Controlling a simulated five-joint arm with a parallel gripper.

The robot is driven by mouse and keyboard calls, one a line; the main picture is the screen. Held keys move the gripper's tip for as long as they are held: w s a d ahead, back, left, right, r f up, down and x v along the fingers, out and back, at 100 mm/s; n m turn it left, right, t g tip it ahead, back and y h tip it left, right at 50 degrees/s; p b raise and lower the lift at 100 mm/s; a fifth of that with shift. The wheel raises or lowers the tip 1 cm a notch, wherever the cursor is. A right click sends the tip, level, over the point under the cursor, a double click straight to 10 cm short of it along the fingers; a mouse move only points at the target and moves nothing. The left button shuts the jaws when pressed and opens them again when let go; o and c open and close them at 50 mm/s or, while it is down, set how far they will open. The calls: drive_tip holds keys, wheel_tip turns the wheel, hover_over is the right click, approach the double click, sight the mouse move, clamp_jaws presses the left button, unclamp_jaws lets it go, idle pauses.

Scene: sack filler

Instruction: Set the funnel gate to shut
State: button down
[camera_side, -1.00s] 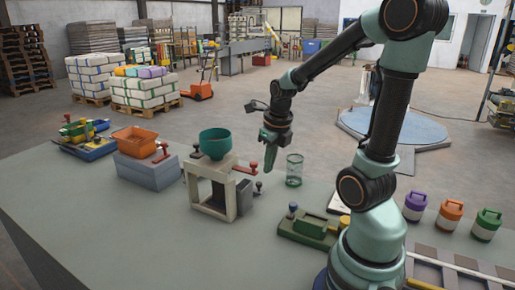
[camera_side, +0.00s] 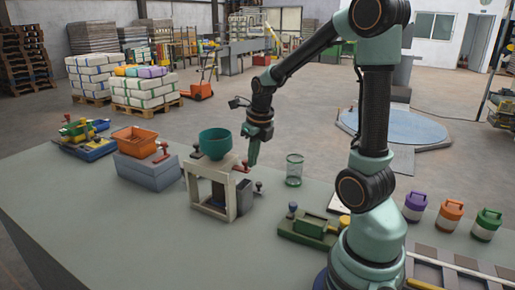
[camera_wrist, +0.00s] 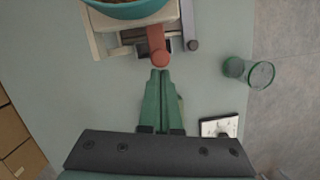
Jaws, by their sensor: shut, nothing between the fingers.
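The green funnel (camera_side: 215,143) sits on top of a cream frame (camera_side: 224,192) on the table. A red lever (camera_side: 242,168) sticks out from the frame's right side, below the funnel. My gripper (camera_side: 252,163) is shut and empty, pointing down beside the red lever. In the wrist view my gripper's green fingertips (camera_wrist: 160,73) are together just short of the knob. I cannot tell whether they touch it. The gate itself is hidden inside the frame.
A clear green-rimmed cup (camera_side: 294,170) stands right of the frame. A small dark knob (camera_side: 258,186) juts out low on the frame's right. A green tray device (camera_side: 308,228) is nearer my base. The front table area is clear.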

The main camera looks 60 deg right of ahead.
drive_tip(key=shift+w, duration=0.2)
drive_tip(key=s+a+r, duration=0.2)
drive_tip(key=s+r, duration=0.4)
drive_tip(key=r, duration=0.4)
drive_tip(key=a+m+t, duration=0.1)
drive_tip(key=a+m, duration=0.4)
drive_tip(key=m, duration=0.6)
drive_tip(key=a+f+m+t+y, duration=0.1)
drive_tip(key=a+m, duration=0.4)
drive_tip(key=m, duration=0.6)
drive_tip(key=a+m+t, duration=0.1)
drive_tip(key=a+m, duration=0.4)
drive_tip(key=m, duration=0.6)
drive_tip(key=shift+w+a+f, duration=0.2)
drive_tip(key=shift+w+a, duration=0.05)
drive_tip(key=shift+a, duration=0.05)
